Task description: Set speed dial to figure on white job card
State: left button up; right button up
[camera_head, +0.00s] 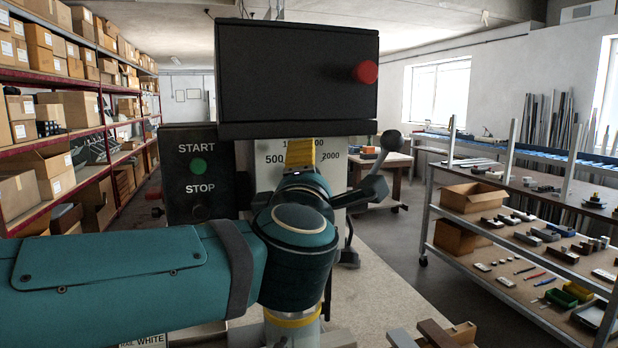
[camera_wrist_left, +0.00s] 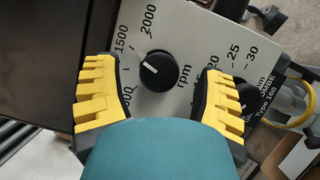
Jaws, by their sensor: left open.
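The speed dial is a round black knob (camera_wrist_left: 159,71) with a white pointer mark, on a pale plate (camera_wrist_left: 185,28) marked rpm. In the left wrist view its pointer faces left and slightly up, below the 1500 figure; 2000 is farther round, and a lower figure is partly hidden by a finger. My left gripper (camera_wrist_left: 160,78) is open, with yellow fingers on either side of the knob and visible gaps. In the head view the left gripper (camera_head: 301,155) is in front of the plate and hides the knob. No readable job card figure shows. My right gripper is out of view.
The machine's dark housing (camera_head: 295,75) with a red button (camera_head: 366,72) overhangs the plate. A START/STOP panel (camera_head: 197,175) stands left and a ball-ended lever (camera_head: 375,185) right. A second dark knob (camera_wrist_left: 243,92) is partly hidden behind the right-hand finger.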

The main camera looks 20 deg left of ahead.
pick_arm(q)
jog(key=v, duration=1)
jog(key=shift+s, duration=0.4)
